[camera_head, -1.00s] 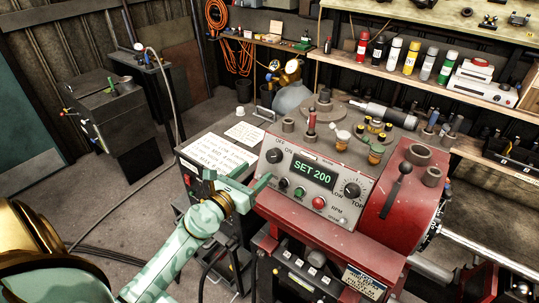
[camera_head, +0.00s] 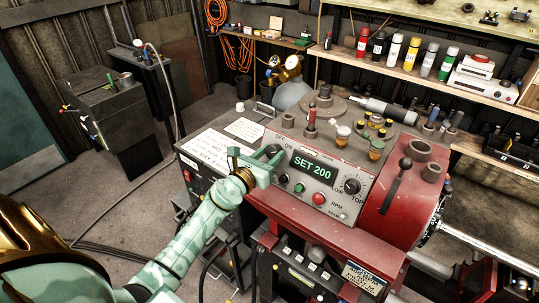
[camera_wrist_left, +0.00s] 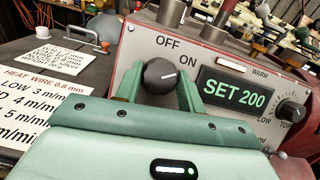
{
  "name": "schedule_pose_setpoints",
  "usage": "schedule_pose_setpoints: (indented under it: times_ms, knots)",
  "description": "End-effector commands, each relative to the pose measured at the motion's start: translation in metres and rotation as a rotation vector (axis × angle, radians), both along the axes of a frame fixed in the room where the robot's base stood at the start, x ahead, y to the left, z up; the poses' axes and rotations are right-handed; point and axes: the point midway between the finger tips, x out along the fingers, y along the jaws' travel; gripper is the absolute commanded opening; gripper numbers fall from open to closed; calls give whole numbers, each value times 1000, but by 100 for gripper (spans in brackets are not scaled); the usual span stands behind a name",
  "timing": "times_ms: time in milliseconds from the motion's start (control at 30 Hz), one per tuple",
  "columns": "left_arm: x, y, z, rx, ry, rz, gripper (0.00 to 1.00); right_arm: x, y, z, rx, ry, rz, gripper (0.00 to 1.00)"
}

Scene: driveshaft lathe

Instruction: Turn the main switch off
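The main switch is a round black knob (camera_wrist_left: 160,76) with a white pointer mark, on the grey panel under the labels OFF and ON. In the left wrist view its mark points right, toward ON. In the head view the knob (camera_head: 273,151) shows just beyond my gripper. My left gripper (camera_head: 264,167) is open in front of the panel. In the left wrist view its two green fingers (camera_wrist_left: 158,87) stand apart on either side of the knob. I cannot tell whether either finger touches it. My right gripper is not in view.
The panel's lit display (camera_head: 313,169) reads SET 200. Beside it are a speed dial (camera_head: 352,186), a red button (camera_head: 319,198) and a green button (camera_head: 299,188). Paper notes (camera_head: 205,148) lie left of the panel. The red lathe housing (camera_head: 385,205) stands to the right.

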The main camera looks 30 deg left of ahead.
Motion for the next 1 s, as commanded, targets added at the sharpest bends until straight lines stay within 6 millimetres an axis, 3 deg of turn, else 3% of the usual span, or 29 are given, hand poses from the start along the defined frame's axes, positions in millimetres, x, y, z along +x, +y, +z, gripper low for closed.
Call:
schedule_pose_setpoints:
  times_ms: [433, 1000]
  knots:
    - [0, -1, 3, -104, 10, 45, 16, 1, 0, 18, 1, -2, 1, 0]
    - [0, -4, 5, -567, 48, 248, 16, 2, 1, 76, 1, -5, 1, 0]
